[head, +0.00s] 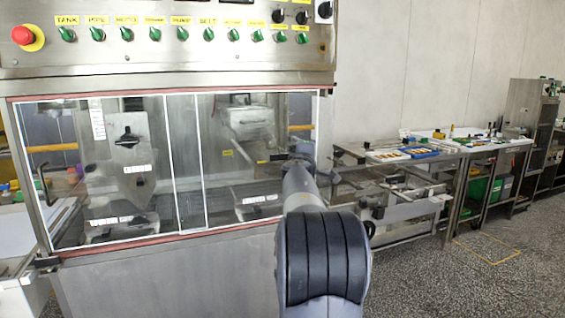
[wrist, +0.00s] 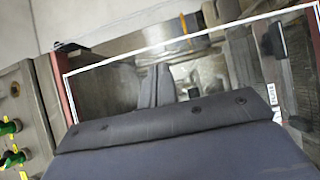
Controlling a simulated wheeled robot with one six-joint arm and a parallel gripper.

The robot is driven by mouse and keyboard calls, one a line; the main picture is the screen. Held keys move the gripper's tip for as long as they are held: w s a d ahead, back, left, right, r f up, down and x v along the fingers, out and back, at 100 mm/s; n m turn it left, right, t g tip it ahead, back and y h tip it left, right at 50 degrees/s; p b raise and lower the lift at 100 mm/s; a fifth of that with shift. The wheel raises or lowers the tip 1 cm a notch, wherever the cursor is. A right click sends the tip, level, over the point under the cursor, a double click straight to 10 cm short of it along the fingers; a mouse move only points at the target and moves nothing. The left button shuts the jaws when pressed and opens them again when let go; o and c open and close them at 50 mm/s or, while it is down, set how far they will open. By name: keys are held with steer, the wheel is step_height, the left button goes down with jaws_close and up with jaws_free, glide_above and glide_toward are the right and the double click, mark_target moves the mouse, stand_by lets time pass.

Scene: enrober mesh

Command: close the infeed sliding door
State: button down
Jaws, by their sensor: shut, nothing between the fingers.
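The enrober's front is closed in by two clear sliding panels with thin white edges. The left panel (head: 150,170) and the right panel (head: 240,160) overlap in a narrow strip at the middle, and I see no clear uncovered gap. I cannot tell for sure which is the infeed door. A black bar handle (head: 43,183) is on the far left edge. My gripper (head: 298,160) is by the right part of the right panel, largely hidden by my own arm. It is shut and empty. The wrist view shows the glazing close up, with a dark handle-like piece (wrist: 272,40) at upper right.
A control panel (head: 170,40) with green knobs and a red stop button (head: 22,35) sits above the glazing. A metal conveyor frame (head: 400,195) and a table with trays (head: 405,154) stand to the right. The speckled floor at lower right is clear.

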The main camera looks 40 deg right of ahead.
steer(key=shift+s+d, duration=0.2)
steer(key=shift+d, duration=0.5)
steer(key=shift+s+d, duration=0.25)
steer(key=shift+d, duration=0.5)
steer(key=shift+s+d, duration=0.2)
steer(key=shift+d, duration=0.5)
steer(key=shift+w+a+f, duration=0.1)
steer(key=w+a+b+v, duration=0.1)
steer(key=b+v, duration=0.3)
steer(key=v, duration=0.8)
steer(key=shift+w+a+b, duration=0.15)
steer(key=shift+a+b, duration=0.2)
steer(key=shift+a, duration=0.2)
steer(key=s+d+p+x, duration=0.1)
steer(key=p+x, duration=0.3)
steer(key=x, duration=0.9)
steer(key=shift+s+d+p, duration=0.25)
steer(key=shift+s+p, duration=0.15)
steer(key=shift+s, duration=0.1)
steer(key=shift+a, duration=0.1)
